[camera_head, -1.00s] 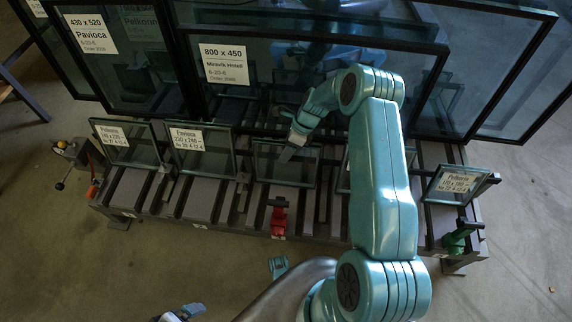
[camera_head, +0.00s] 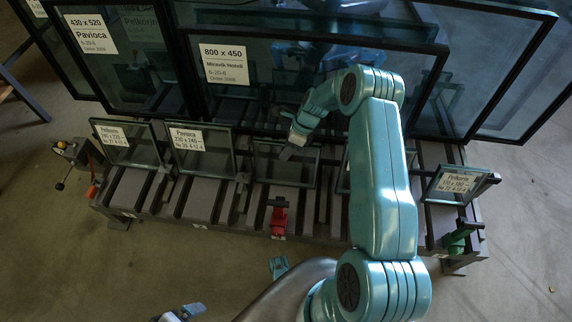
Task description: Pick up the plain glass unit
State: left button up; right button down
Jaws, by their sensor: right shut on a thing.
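The plain glass unit (camera_head: 277,172), a small dark-edged pane with no label, stands tilted in the rack between a labelled unit on its left and my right arm. My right gripper (camera_head: 290,150) reaches down to its top edge and is shut on it. The gripper and wrist cover part of the top edge. The unit's lower edge is still at the rack. Parts that seem to be my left gripper (camera_head: 181,314) show at the bottom edge, too cut off to tell its jaws.
Labelled small units stand at the left (camera_head: 127,154), beside it (camera_head: 201,163) and far right (camera_head: 452,195). Large framed panes (camera_head: 340,85) lean close behind. The slatted rack (camera_head: 203,205) carries a red clamp (camera_head: 279,216) and a green clamp (camera_head: 455,243).

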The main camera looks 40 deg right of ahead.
jog(key=shift+w+d+r, duration=0.15)
jog(key=shift+w+d, duration=0.05)
dwell(0.6)
jog(key=shift+r, duration=0.55)
notch_tip(320, 180, up, 19)
jog(key=p, duration=0.6)
jog(key=shift+a+r, duration=0.15)
jog(key=shift+s, duration=0.1)
jog(key=shift+a, duration=0.1)
